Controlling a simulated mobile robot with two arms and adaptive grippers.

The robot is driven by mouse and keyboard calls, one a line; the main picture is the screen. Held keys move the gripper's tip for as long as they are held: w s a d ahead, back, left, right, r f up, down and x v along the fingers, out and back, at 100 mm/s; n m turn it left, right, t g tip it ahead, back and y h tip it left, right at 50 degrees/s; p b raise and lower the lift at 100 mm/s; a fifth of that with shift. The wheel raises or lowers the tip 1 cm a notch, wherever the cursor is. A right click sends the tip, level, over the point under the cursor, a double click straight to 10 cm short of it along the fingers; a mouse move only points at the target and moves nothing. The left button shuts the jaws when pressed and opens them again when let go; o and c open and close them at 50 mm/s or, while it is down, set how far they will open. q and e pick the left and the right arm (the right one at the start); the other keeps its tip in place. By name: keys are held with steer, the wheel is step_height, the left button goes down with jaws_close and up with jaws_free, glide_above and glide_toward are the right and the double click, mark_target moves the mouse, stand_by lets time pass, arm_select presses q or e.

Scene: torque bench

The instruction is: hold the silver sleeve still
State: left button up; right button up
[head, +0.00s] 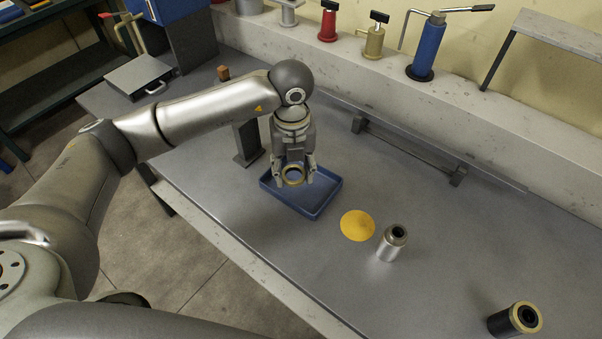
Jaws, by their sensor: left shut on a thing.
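The silver sleeve (387,246) stands on the grey bench right of centre, a short way to the right of the blue tray, with a dark opening at its top. My left gripper (295,178) is over the blue tray (318,212), shut on a brass-coloured ring (293,184), and is apart from the sleeve. Whether the ring touches the tray is hard to tell. My right gripper is not in view.
A flat yellow disc (357,226) lies beside the sleeve. A black cylinder with a brass-coloured rim (515,320) lies at the lower right. A low rail (410,153) runs along the back. The bench right of the sleeve is mostly clear.

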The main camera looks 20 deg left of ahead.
mark_target(301, 170)
arm_select(q)
steer(key=w+f, duration=0.3)
steer(key=f, duration=0.1)
steer(key=shift+w+d+p, duration=0.15)
steer(key=shift+d+p, duration=0.15)
step_height(301, 170, down, 2)
steer(key=shift+f+p, duration=0.2)
steer(key=shift+p, duration=0.4)
steer(key=shift+f, duration=0.3)
steer(key=shift+f, duration=0.1)
steer(key=shift+f, duration=0.15)
steer(key=o, duration=1.1)
steer(key=shift+o, duration=0.2)
